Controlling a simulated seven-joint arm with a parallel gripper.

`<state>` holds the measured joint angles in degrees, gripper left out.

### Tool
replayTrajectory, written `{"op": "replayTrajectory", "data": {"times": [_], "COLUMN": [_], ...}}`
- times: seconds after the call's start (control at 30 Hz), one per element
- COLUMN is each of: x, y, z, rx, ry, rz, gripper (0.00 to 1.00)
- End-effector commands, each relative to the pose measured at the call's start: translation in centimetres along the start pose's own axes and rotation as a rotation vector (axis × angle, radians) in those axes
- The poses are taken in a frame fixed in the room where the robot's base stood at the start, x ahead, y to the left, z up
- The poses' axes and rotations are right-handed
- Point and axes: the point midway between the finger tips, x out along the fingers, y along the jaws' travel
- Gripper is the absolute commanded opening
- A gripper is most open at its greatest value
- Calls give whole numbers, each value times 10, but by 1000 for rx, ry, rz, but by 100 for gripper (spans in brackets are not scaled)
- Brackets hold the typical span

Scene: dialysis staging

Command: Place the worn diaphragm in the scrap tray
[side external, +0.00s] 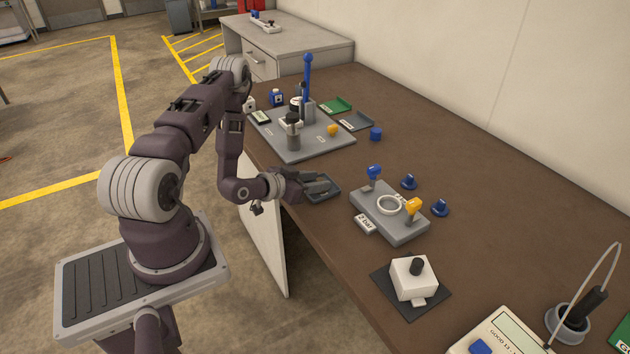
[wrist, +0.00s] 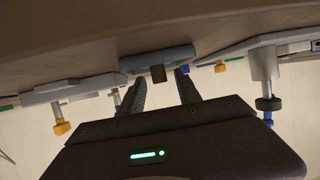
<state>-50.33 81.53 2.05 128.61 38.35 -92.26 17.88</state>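My gripper (side external: 318,185) is low over a small dark blue-grey tray (side external: 333,193) at the table's near edge. In the wrist view, which is upside down, my gripper (wrist: 160,79) has its two fingers apart. A small brown piece (wrist: 158,74) shows between the fingertips, against the tray (wrist: 185,54), with gaps on both sides. It may be the worn diaphragm; I cannot tell for sure. The side view does not show the brown piece. I cannot read a label that names the scrap tray.
A grey fixture (side external: 375,222) with a white ring, a blue knob and a yellow knob stands right of my gripper. A larger grey board (side external: 315,150) with upright parts stands behind. Green (side external: 336,105) and grey (side external: 356,121) trays lie beyond. A white block (side external: 413,279) is at the front.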

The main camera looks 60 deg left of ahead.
Motion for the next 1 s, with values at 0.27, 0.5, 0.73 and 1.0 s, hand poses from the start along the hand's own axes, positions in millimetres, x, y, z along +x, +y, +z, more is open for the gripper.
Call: {"op": "replayTrajectory", "data": {"times": [0.27,0.5,0.73,1.0], "x": [-23,-86,-118,-84], "y": [0,-1,-1,11], "z": [-1,-1,-2,-40], "rx": [-3,-6,3,322], "ry": [-5,-5,1,-237], "rz": [-1,-3,3,127], "gripper": [40,40,40,40]}}
